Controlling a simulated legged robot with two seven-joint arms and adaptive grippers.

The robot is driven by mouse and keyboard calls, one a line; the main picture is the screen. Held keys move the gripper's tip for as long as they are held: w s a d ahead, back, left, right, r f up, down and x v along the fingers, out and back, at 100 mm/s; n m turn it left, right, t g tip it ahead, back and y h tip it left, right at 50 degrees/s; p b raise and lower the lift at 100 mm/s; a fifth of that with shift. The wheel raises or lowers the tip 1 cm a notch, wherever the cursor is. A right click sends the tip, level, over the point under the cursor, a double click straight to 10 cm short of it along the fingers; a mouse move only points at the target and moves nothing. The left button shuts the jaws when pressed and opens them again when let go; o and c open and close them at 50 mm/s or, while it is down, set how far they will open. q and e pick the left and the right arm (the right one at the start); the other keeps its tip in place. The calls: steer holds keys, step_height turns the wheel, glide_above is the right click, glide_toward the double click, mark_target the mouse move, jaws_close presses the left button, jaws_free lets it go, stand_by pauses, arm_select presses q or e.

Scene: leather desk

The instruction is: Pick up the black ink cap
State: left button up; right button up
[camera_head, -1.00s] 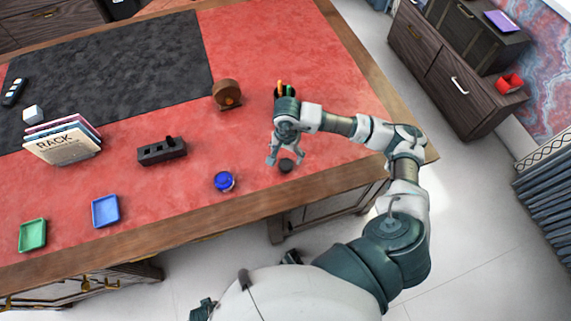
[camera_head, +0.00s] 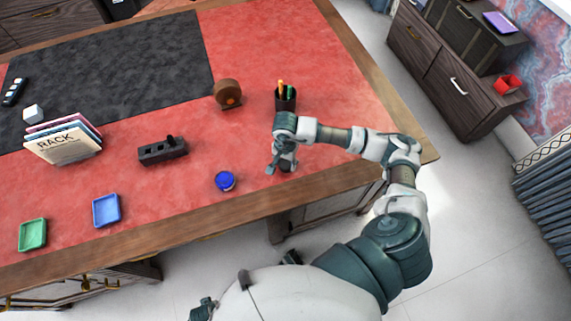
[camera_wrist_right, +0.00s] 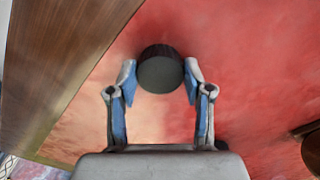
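The black ink cap (camera_wrist_right: 160,70) is a short dark cylinder on the red desk top, seen between the fingertips in the right wrist view. My right gripper (camera_wrist_right: 160,77) is open, with one finger on each side of the cap and little room between. I cannot tell whether the fingertips touch it. In the head view my right gripper (camera_head: 282,168) is low over the desk near its front edge and mostly hides the cap.
A blue round pot (camera_head: 225,181) stands left of the right gripper. A pen cup (camera_head: 286,100) stands behind it, with a brown round object (camera_head: 228,94) nearby. A dark block (camera_head: 162,151), blue tray (camera_head: 106,211), green tray (camera_head: 33,235) and rack (camera_head: 65,143) are farther left.

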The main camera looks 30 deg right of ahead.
steer(key=shift+d, duration=0.4)
